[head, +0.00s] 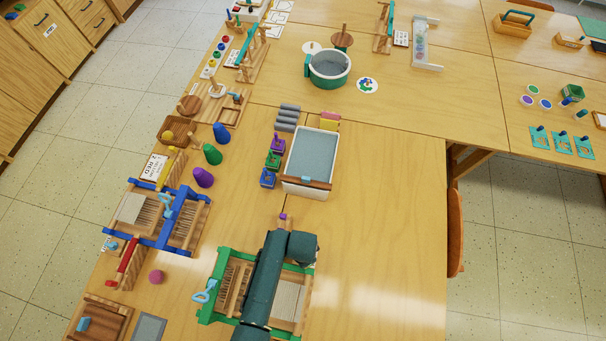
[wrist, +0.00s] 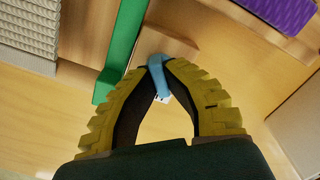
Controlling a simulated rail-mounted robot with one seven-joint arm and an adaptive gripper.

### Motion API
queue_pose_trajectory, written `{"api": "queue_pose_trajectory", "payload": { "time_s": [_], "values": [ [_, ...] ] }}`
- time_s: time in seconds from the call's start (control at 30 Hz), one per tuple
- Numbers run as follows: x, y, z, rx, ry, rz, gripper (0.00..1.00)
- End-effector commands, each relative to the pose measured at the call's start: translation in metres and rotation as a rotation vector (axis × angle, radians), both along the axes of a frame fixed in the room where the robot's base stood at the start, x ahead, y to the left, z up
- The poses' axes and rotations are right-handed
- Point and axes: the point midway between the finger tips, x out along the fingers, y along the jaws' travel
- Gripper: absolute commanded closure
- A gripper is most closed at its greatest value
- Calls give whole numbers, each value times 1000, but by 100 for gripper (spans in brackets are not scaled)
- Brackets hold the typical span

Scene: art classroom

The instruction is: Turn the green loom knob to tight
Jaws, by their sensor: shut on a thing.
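The green-framed loom (head: 222,262) stands on the near table, with its middle covered by my arm in the head view. Its green bar (wrist: 120,50) shows beside a wooden block (wrist: 165,42) in the wrist view. My gripper (wrist: 160,66) has its yellow, ridged fingers closed at the tips on a light blue knob (wrist: 158,78) next to the green bar. A small white patch shows just below the knob; any marking on it is too small to read. In the head view my arm hides the gripper and this knob.
A white tub (head: 293,183) is beyond. A purple block (wrist: 280,12) is at the wrist view's upper right. The table right of the green loom is clear.

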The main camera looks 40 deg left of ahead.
Motion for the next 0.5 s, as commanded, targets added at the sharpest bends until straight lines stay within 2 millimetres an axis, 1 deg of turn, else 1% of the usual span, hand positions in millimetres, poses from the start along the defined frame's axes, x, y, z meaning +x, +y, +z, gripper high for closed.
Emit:
{"api": "queue_pose_trajectory", "payload": {
  "time_s": [0.2,0.5],
  "values": [
    [-1,-1,1,-1,3,-205,100],
    [-1,-1,0,-2,2,-462,100]
  ]
}}
